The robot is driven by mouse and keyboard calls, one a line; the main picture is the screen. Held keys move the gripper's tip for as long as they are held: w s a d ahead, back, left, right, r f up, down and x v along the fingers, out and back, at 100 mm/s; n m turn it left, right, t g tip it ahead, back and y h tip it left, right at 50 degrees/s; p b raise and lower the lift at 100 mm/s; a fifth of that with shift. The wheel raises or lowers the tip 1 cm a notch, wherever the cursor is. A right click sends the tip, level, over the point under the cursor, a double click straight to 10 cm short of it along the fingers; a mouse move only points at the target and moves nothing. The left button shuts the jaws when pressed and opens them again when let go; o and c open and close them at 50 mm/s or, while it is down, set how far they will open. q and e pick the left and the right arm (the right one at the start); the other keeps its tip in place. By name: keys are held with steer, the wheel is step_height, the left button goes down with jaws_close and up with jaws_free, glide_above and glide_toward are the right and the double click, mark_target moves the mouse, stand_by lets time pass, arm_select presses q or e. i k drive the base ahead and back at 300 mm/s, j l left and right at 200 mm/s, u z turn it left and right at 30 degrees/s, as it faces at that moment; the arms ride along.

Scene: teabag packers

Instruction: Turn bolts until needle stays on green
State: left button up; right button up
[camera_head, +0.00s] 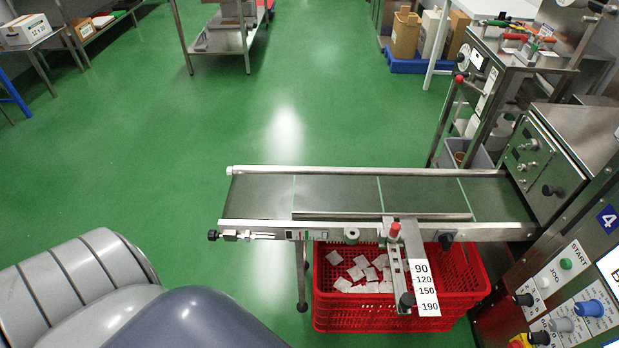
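A steel bolt assembly (238,235) with a dark knob at its tip sticks out at the left end of the conveyor's front rail (268,226). A small indicator strip (307,235) with a bit of green sits on the same rail, to the right of the bolt. A needle on it is too small to make out. The conveyor belt (337,190) runs from the left end to the machine at right. Neither of my grippers is in view. Only a grey rounded part, likely my own arm, fills the lower left.
A red crate (390,318) with several teabags stands under the conveyor. A scale plate (425,288) marked 90 to 190 hangs over it. The control panel (569,290) with START and JOG knobs is at right. The green floor (150,150) left of the conveyor is clear.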

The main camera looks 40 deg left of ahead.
mark_target(213, 235)
steer(key=k+j, duration=0.15)
steer(key=j, duration=0.55)
steer(key=k+j+u, duration=0.1)
steer(key=j, duration=0.6)
steer(key=k+j, duration=0.1)
steer(key=j, duration=0.6)
steer(key=k+j+u, duration=0.1)
steer(key=j, duration=0.6)
